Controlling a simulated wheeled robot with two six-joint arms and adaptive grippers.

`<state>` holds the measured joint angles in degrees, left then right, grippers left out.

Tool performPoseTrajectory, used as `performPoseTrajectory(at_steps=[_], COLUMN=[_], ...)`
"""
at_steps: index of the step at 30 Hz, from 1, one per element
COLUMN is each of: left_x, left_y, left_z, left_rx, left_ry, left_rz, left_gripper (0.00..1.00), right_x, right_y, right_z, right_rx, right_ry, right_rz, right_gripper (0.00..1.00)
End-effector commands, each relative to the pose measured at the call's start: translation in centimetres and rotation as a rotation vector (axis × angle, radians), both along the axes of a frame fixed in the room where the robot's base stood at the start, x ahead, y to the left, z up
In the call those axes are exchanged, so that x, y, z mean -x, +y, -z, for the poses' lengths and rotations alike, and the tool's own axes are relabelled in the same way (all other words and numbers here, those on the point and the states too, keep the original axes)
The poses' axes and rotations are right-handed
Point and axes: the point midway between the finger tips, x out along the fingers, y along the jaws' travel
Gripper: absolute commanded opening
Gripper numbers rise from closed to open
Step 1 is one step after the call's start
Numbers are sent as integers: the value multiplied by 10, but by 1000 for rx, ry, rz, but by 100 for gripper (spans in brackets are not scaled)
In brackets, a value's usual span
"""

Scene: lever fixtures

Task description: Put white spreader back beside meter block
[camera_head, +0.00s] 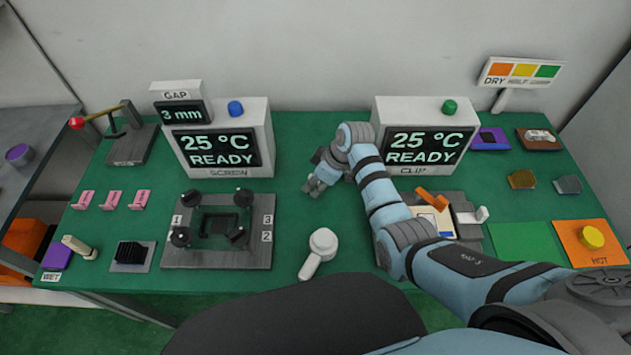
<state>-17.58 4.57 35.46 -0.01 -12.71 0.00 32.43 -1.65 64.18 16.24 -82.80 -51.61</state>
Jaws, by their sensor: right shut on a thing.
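My right gripper (318,180) hangs over the green mat between the two display blocks, its tips pointing down and left. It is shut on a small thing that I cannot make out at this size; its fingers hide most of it. No white spreader can be told for certain. A white piece with a round head and a short handle (320,250) lies on the mat, apart from the gripper. The left display block (255,113) reads 25 °C READY and has a small GAP 3 mm meter (184,112) at its upper left. My left gripper is not in view.
A dark plate with several knobs (215,257) stands before the left block. My right arm partly covers the CLIP block (427,110) and the fixture with an orange lever (432,199). Pink pieces (110,200) lie left. An orange HOT pad (590,250) lies right.

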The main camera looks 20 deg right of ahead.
Motion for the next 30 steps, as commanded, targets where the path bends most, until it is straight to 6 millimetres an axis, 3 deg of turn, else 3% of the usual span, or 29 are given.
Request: performPoseTrajectory(at_steps=[1,5,17,22,30], left_x=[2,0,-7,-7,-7], left_y=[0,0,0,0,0], left_z=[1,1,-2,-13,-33], left_rx=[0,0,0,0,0], left_ry=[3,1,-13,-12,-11], left_rz=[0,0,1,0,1], left_gripper=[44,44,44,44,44], right_x=[0,0,0,5,21], right_y=[0,0,0,-6,-28], right_z=[2,1,-2,-27,-94], right_rx=[0,-1,-1,-1,1], right_ry=[0,1,1,-1,-2], right_rz=[0,0,0,0,0], right_gripper=[24,43,43,43,43])
